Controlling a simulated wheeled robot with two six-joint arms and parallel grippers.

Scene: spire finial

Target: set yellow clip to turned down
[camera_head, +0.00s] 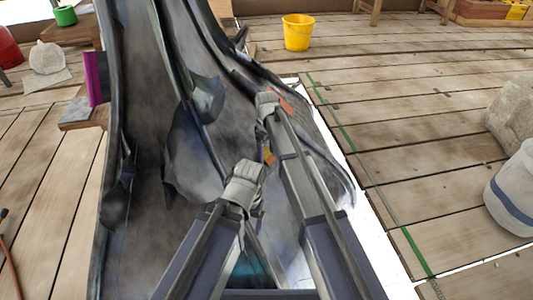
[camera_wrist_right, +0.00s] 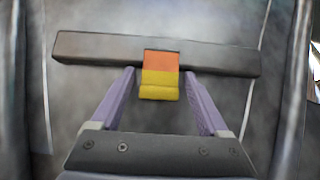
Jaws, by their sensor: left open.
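A clip (camera_wrist_right: 160,75), orange above and yellow below, sits on a dark bar (camera_wrist_right: 95,48) in the right wrist view. My right gripper (camera_wrist_right: 160,73) is open, with one purple finger on each side of the clip and gaps between them. In the head view this gripper (camera_head: 269,98) is the upper one, beside an orange piece (camera_head: 286,105). My left gripper (camera_head: 255,168) is open, below it, near a small orange-yellow piece (camera_head: 269,157). I cannot tell which piece is the clip of the wrist view.
A dark, curved grey structure (camera_head: 150,150) fills the middle, with raised ribs and fins around the grippers. Wooden decking (camera_head: 400,130) lies on both sides. A yellow bucket (camera_head: 298,32) stands at the back, and a white bucket (camera_head: 515,190) at the right.

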